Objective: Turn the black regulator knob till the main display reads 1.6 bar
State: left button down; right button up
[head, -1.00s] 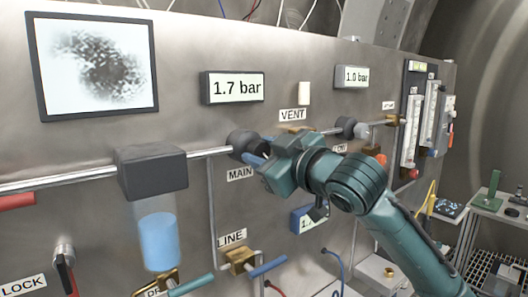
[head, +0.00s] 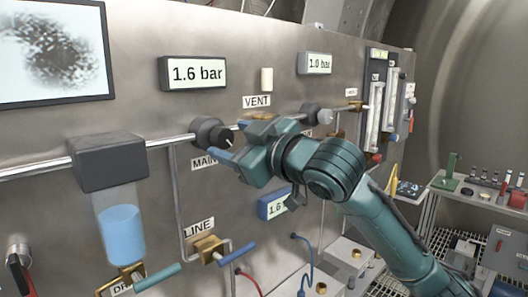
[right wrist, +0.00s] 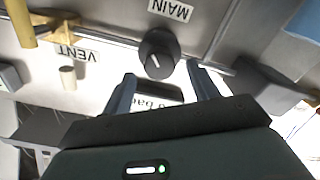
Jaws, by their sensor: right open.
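The main display (head: 193,73) reads 1.6 bar. The black regulator knob (head: 211,133) sits below it on the steel pipe, above the MAIN label. In the right wrist view the knob (right wrist: 158,54) shows a white pointer line and stands just beyond the fingertips. My right gripper (head: 232,150) is open in front of the knob, slightly to its right. In the right wrist view its two fingers (right wrist: 163,86) are spread apart with nothing between them, and the display (right wrist: 160,102) shows upside down, partly hidden. My left gripper is not in view.
A second display (head: 315,63) reads 1.0 bar, above another dark knob (head: 311,112). A black block with a blue-filled cup (head: 121,232) hangs at left. Blue-handled (head: 240,252) and teal-handled (head: 158,277) valves stick out below. A cluttered side table (head: 470,190) stands at right.

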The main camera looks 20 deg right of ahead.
jog(key=b+v, duration=0.2)
jog(key=v, duration=0.8)
jog(key=shift+s, duration=0.35)
jog(key=shift+d, duration=0.15)
jog(key=w+a+f+m+g+h, duration=0.1)
jog(key=w+f+m+g, duration=0.15)
jog(key=f, duration=1.25)
jog(key=w+a+f+m+g, duration=0.15)
jog(key=w+f, duration=0.25)
jog(key=f, duration=1.1)
jog(key=s+a+f+m+g+h, duration=0.1)
jog(key=s+f, duration=0.8)
jog(key=f, duration=0.4)
jog(key=s+a+f+m+g+h, duration=0.1)
jog(key=s+a+f+m, duration=0.1)
jog(key=s+f, duration=0.8)
notch_tip(320, 180, down, 4)
jog(key=shift+a+r+g, duration=0.15)
jog(key=shift+a+g, duration=0.1)
jog(key=shift+g, duration=0.05)
